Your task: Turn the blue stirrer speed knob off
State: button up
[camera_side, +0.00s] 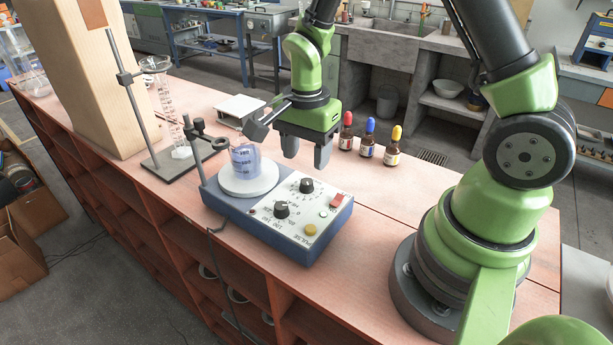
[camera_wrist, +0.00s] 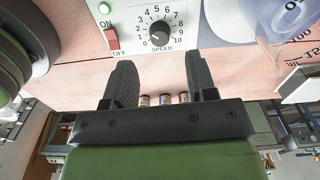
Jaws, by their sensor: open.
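The blue stirrer (camera_side: 270,233) stands on the bench with a white, printed front panel. Its black speed knob (camera_side: 306,185) is on the panel's far side; it also shows in the wrist view (camera_wrist: 160,33), inside a dial marked 0 to 10. Its exact pointer setting is too small to tell. A red ON/OFF switch (camera_side: 337,200) lies beside the dial, also visible in the wrist view (camera_wrist: 111,37). My gripper (camera_side: 306,158) is open and empty, fingers down, above the knob and apart from it. In the wrist view its fingertips (camera_wrist: 160,66) straddle the knob's line.
A glass beaker (camera_side: 245,160) with blue markings stands on the stirrer's white plate. A second black knob (camera_side: 282,210) and a yellow button (camera_side: 310,229) are on the panel. Several dropper bottles (camera_side: 367,138) stand behind. A clamp stand (camera_side: 173,163) is at left.

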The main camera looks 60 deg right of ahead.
aim_at(307, 181)
notch_tip(307, 181, down, 6)
jog(key=shift+r, duration=0.1)
jog(key=c, duration=0.9)
jog(key=shift+c, duration=0.2)
jog(key=shift+n, duration=0.3)
jog(key=n, duration=0.6)
jog(key=shift+n, duration=0.3)
jog(key=n, duration=0.4)
jog(key=shift+d+n, duration=0.1)
jog(key=shift+n, duration=1.9)
